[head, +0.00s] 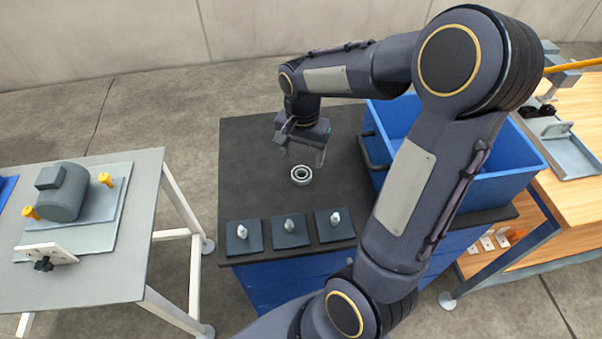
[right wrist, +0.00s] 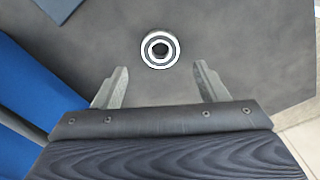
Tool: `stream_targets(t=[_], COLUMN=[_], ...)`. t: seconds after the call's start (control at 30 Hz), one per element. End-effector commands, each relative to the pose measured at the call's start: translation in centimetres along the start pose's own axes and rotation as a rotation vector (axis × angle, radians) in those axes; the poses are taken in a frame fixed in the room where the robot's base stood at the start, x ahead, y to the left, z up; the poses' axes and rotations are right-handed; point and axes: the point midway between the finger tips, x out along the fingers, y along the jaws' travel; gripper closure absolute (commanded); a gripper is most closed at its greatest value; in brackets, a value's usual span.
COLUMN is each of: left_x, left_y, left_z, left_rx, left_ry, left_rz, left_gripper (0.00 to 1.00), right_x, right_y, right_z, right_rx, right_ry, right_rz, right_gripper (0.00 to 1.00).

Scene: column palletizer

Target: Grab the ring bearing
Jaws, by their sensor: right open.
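The ring bearing (head: 301,175) is a small silver ring with a dark centre. It lies flat on the dark top of the blue cabinet (head: 250,150). My right gripper (head: 304,157) is above and just behind it, apart from it. In the right wrist view the bearing (right wrist: 160,48) sits beyond the fingertips, roughly centred between them. The two fingers of the right gripper (right wrist: 160,78) are spread with nothing between them. My left gripper is in neither view.
Three dark square plates with silver pegs (head: 289,233) line the front edge of the cabinet top. A blue bin (head: 510,178) stands to the right, close to my right arm. A grey table (head: 115,270) with a motor (head: 63,192) is at the left. The cabinet top around the bearing is clear.

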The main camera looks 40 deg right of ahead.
Motion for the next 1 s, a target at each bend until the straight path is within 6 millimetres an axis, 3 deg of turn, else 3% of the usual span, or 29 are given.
stream_targets(t=[0.33, 0.67, 1.0], left_x=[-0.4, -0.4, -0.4], left_y=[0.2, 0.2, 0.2], left_z=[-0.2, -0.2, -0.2], left_rx=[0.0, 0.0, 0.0], left_ry=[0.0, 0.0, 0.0], left_rz=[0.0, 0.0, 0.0], left_gripper=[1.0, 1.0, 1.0], right_x=[4.7, 5.5, 5.5], right_y=[-0.1, -0.1, -0.1], right_z=[1.1, 1.0, 1.0], right_rx=[-0.001, -0.002, -0.002], right_ry=[-0.004, -0.001, -0.001], right_rz=[0.003, -0.002, -0.002], right_gripper=[0.34, 0.34, 0.78])
